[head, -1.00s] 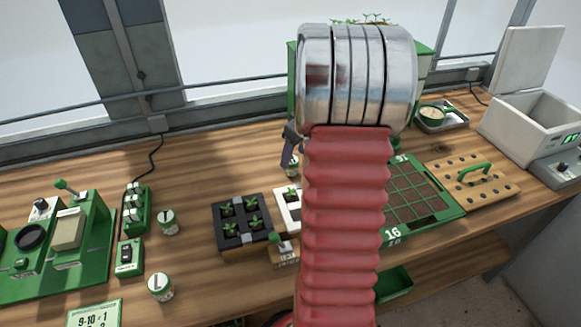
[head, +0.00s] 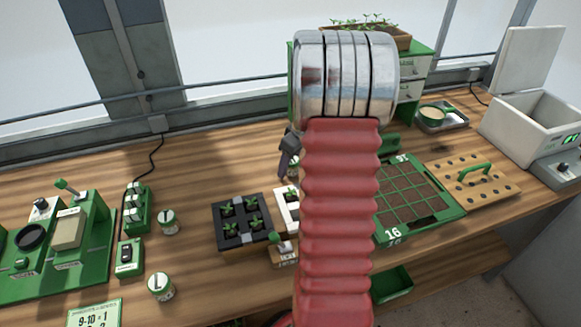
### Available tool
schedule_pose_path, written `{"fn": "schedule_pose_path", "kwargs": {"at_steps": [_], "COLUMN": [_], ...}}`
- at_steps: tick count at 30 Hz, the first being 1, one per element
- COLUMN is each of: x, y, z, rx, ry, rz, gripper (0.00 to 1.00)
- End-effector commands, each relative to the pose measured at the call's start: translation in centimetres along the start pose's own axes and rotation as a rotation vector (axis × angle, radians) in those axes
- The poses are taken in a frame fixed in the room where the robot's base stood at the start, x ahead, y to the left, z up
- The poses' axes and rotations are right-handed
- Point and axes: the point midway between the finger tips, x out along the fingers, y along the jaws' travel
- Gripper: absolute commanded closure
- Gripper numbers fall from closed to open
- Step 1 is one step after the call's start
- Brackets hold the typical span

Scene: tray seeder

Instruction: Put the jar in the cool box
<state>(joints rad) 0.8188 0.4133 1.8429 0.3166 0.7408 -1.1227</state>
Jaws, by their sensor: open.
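Two small white jars with green lids stand on the left of the bench: one (head: 168,222) beside the green switch blocks, the other (head: 160,286), marked L, nearer the front. My gripper (head: 285,165) shows only as a dark finger at the left of my arm, pointing down over the bench. It is open; the rest is hidden behind my arm.
A black tray of seedlings (head: 244,242), a green gridded soil tray (head: 442,207) and a peg board with green handle (head: 488,193) fill the bench middle. A metal pan (head: 440,117) lies near the cool box. Green drawers (head: 412,72) stand behind my arm.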

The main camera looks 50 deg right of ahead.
Motion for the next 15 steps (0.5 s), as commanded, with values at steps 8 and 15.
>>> {"fn": "schedule_pose_path", "kwargs": {"at_steps": [8, 15], "x": [-0.03, -0.03], "y": [0.02, 0.02], "z": [0.0, 0.0], "rx": [0.0, 0.0], "ry": [0.0, 0.0], "rz": [0.0, 0.0], "gripper": [0.5, 0.67]}}
